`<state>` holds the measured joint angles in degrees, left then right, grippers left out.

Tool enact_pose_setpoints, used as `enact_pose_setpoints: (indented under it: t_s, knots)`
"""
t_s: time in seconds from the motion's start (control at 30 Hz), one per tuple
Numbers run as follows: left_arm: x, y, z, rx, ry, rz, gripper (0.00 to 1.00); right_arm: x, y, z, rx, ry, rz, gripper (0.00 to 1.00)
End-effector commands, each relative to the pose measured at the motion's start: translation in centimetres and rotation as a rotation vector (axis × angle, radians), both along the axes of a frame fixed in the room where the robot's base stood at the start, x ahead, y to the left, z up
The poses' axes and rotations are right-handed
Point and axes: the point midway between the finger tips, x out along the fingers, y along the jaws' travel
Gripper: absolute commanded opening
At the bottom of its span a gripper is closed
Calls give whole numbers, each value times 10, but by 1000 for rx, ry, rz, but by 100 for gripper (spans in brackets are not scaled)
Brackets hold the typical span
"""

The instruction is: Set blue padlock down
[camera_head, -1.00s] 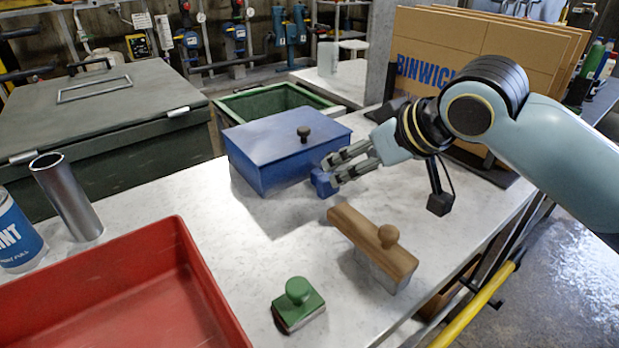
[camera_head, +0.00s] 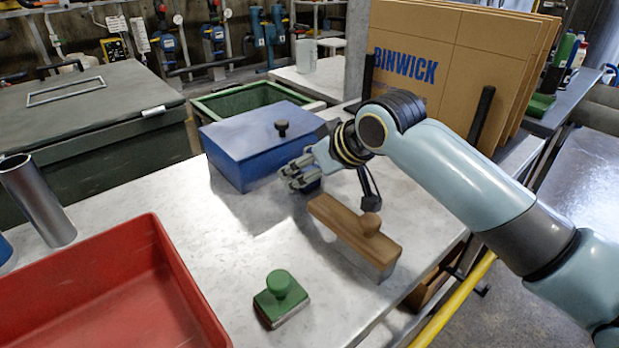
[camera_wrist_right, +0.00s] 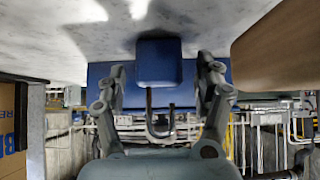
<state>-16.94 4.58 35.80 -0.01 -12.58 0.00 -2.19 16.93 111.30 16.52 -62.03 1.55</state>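The blue padlock (camera_wrist_right: 158,62) shows in the right wrist view between my right gripper's fingers (camera_wrist_right: 160,85), its shackle pointing toward my palm. A gap shows on each side between the padlock body and the fingers, so the gripper is open around it. The padlock appears to rest on the pale worktop, with its shadow beside it. In the head view my right gripper (camera_head: 298,174) is low over the worktop, just in front of the blue box, and its fingers mostly hide the padlock. My left gripper is not in view.
The lidded blue box (camera_head: 255,145) stands close behind the gripper. A wooden block with a knob (camera_head: 350,232) is close in front. A green knobbed block (camera_head: 281,298), red tray (camera_head: 165,275) and metal cylinder (camera_head: 38,200) stand nearer. Cardboard sheets (camera_head: 450,60) stand behind my arm.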

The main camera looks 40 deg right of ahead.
Motion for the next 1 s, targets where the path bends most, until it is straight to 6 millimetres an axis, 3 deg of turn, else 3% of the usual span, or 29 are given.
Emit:
enact_pose_setpoints:
  t_s: [0.07, 0.5, 0.77, 1.0]
  knots:
    - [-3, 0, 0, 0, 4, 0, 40, 0, 0, 0, 0, 0, 0, 59]
    - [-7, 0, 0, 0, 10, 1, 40, 0, 0, 1, 0, -1, 0, 1]
    - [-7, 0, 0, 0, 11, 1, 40, 0, 0, 3, 0, -1, 0, 0]
    - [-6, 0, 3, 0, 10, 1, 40, 1, 0, 23, 0, -4, 1, 0]
